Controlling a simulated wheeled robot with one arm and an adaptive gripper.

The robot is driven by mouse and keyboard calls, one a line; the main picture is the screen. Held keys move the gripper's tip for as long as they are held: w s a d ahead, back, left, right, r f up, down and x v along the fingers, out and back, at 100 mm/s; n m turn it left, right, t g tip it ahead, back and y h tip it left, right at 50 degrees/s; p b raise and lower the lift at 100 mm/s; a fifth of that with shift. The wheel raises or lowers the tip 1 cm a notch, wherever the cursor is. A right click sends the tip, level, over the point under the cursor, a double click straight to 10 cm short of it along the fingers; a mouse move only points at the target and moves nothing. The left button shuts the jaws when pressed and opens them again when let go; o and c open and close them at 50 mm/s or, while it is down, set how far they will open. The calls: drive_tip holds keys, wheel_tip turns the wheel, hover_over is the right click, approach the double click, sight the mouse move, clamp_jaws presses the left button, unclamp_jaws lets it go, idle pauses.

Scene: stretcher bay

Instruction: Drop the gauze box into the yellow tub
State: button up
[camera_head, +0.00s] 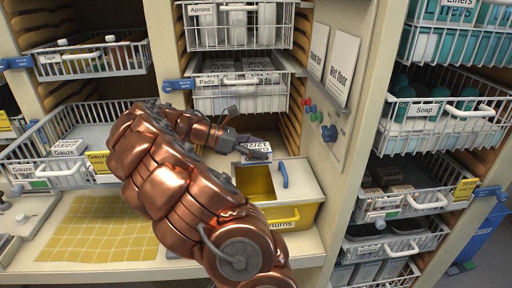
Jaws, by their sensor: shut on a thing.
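My gripper (247,144) is shut on a small white gauze box (256,157) with dark print and a blue band. The box is at the back edge of the yellow tub's (290,217) opening, as seen from here. Whether it is above the tub or behind it is hard to tell. The tub sits on the counter with its left part hidden by my copper-coloured arm. Its yellow inside shows at the left of a pale lid panel with a blue handle (284,174).
A wire basket (45,172) at left holds more gauze boxes (69,148). The Pads basket (238,103) hangs above the gripper. A shelf upright (345,140) stands close right. A yellow gridded mat (100,230) lies bare on the front counter.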

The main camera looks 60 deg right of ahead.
sight(257, 162)
wheel_tip(257, 162, down, 5)
drive_tip(key=b, duration=0.4)
drive_tip(key=shift+s+f, duration=0.1)
drive_tip(key=shift+f, duration=0.75)
drive_tip(key=o, duration=1.2)
drive_tip(key=shift+o, duration=0.2)
drive_tip(key=shift+r, duration=0.1)
wheel_tip(257, 162, up, 10)
drive_tip(key=shift+f, duration=0.1)
